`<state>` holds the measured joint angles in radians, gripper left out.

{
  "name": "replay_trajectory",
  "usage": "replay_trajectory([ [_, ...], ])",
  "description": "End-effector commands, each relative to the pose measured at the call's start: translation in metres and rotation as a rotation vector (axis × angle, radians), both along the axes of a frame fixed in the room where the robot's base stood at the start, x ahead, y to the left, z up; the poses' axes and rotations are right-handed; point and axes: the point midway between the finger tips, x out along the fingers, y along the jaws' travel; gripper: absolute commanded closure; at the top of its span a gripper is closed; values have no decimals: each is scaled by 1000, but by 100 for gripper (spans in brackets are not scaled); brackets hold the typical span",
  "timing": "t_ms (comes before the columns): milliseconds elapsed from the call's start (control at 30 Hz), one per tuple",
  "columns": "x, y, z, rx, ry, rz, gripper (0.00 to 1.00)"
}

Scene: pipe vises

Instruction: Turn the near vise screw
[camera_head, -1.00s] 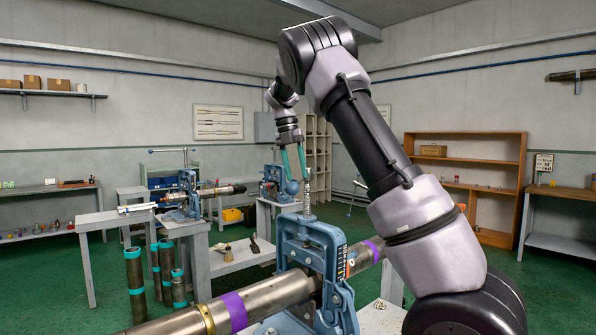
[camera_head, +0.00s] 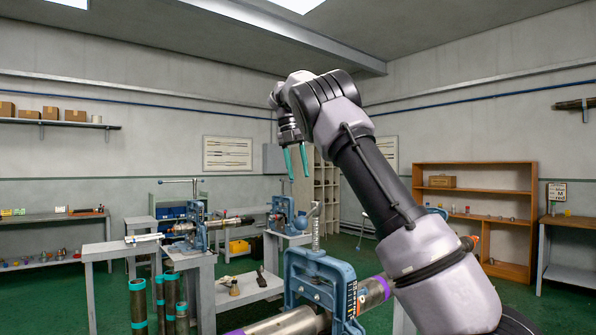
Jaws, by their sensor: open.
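The near vise (camera_head: 318,278) is a blue frame at the bottom middle, clamped around a grey pipe (camera_head: 290,324) with purple bands. My gripper (camera_head: 296,162), with two teal fingers, points down, above and slightly left of the screw's top in the picture. The fingers are apart and empty, and a gap shows between the fingertips and the screw. My arm hides the right part of the pipe.
Two more blue vises stand further back, one on a bench at left (camera_head: 192,228) and one at the middle (camera_head: 283,212). Several upright pipes (camera_head: 138,296) stand at lower left. A wooden shelf (camera_head: 475,205) is at right. Green floor lies open between.

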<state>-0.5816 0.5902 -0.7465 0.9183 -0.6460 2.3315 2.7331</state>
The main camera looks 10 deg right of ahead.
Motion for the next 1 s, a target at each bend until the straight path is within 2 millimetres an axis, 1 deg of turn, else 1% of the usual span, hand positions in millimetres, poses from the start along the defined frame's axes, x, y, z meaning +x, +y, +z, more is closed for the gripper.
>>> replay_trajectory([
  [200, 0, 0, 1, 0, 0, 0, 53],
  [233, 0, 0, 1, 0, 0, 0, 57],
  [267, 0, 0, 0, 0, 0, 1, 69],
  [300, 0, -1, 0, 4, 1, 5, 84],
  [333, -1, -3, 0, 10, 4, 15, 95],
  [367, -1, -6, 0, 18, 7, 28, 100],
  [467, -6, -23, -2, 81, 25, 125, 100],
  [567, -14, -48, -6, 187, 34, 296, 100],
  [600, -19, -58, -9, 236, 30, 378, 100],
  [667, -26, -72, -12, 307, 12, 505, 100],
  [800, -44, -98, -18, 449, -77, 795, 100],
  [1000, -73, -125, -24, 553, -298, 1190, 100],
])
